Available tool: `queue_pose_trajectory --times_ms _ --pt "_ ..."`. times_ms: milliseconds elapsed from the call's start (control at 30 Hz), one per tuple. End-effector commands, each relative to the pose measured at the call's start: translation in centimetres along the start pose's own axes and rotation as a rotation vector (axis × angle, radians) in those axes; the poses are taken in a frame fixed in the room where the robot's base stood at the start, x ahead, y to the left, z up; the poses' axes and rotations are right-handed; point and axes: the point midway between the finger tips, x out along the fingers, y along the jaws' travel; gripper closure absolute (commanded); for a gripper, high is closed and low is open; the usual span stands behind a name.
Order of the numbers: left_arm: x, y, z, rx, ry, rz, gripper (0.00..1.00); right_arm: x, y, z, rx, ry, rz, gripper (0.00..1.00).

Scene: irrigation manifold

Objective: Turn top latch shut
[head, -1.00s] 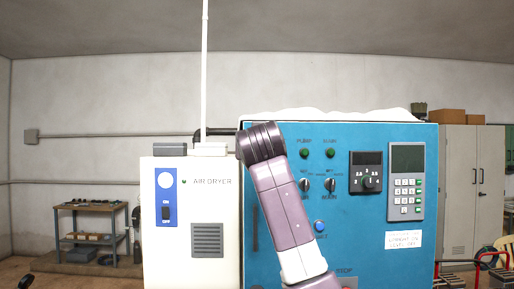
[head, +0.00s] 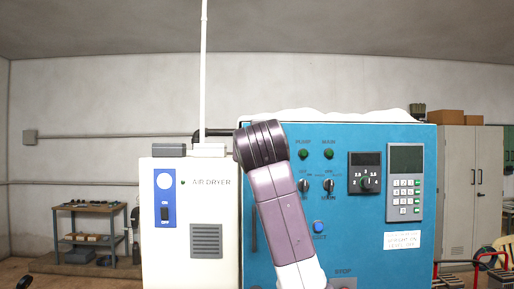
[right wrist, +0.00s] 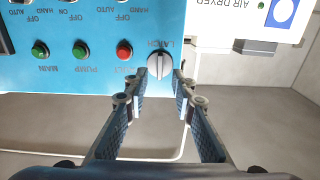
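A gap shows at the right fingertip; I cannot tell if the left one touches. In the head view the knob is hidden behind my arm, and neither gripper shows there.
The blue cabinet (head: 350,240) has a red button (right wrist: 124,50), green buttons (right wrist: 80,49) and selector switches beside the latch. The white air dryer (head: 190,255) stands left of it. A workbench (head: 90,210) and grey lockers (head: 470,180) are farther off.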

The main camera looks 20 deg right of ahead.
Motion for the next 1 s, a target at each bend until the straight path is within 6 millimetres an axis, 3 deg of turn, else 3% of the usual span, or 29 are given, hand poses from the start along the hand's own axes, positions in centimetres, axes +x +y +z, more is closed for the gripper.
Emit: queue_pose_trajectory --times_ms 200,400,1000 --pt "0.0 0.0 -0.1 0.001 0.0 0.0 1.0 -4.5 -0.1 0.0 0.002 0.002 -0.003 0.76" --pt "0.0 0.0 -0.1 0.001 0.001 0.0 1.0 -6.9 -0.1 0.1 0.0 -0.001 -0.002 0.76" --pt "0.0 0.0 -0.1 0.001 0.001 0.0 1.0 -7.4 -0.1 0.5 -0.002 -0.007 -0.001 0.76"
